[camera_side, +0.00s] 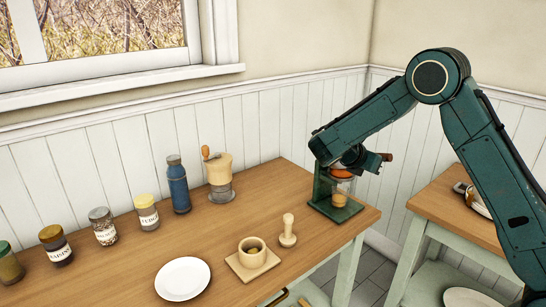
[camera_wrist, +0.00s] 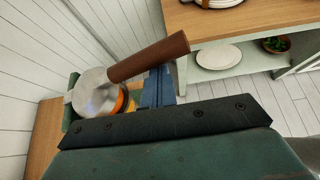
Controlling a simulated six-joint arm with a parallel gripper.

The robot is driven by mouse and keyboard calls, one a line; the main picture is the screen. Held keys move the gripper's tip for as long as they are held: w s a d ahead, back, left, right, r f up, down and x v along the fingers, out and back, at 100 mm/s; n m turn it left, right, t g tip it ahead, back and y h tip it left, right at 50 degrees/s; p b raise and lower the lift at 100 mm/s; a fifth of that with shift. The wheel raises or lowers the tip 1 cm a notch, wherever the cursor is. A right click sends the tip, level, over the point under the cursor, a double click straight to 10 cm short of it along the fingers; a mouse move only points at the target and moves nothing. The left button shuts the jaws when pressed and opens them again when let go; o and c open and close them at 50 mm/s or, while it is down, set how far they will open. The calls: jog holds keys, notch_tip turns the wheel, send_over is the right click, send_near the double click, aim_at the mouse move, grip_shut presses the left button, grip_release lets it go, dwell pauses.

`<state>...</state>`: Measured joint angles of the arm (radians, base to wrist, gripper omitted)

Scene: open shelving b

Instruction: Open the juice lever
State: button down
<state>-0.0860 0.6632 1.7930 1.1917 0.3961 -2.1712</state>
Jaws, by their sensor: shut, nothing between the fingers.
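The green juicer (camera_side: 320,186) stands near the right end of the wooden table, with a small glass of orange juice (camera_side: 340,194) in it. In the wrist view its round metal top (camera_wrist: 92,88) shows at left, with some orange under it. The lever's brown wooden handle (camera_wrist: 150,56) sticks out from this top toward the upper right. My gripper (camera_wrist: 158,88) is shut and empty, its blue fingers beside and partly behind the handle in the picture. I cannot tell whether they touch it. In the side view my arm hides the juicer's upper part.
A wooden pestle (camera_side: 288,232), a mortar (camera_side: 252,250) on a board and a white plate (camera_side: 183,279) are on the table. A grinder (camera_side: 220,172), a blue bottle (camera_side: 178,186) and several jars line the wall. A second table (camera_side: 438,206) stands at right.

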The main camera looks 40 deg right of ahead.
jog(key=w+r, duration=0.7)
jog(key=r, duration=0.3)
jog(key=shift+w+r, duration=0.2)
jog(key=shift+s+f, duration=0.1)
dwell(0.6)
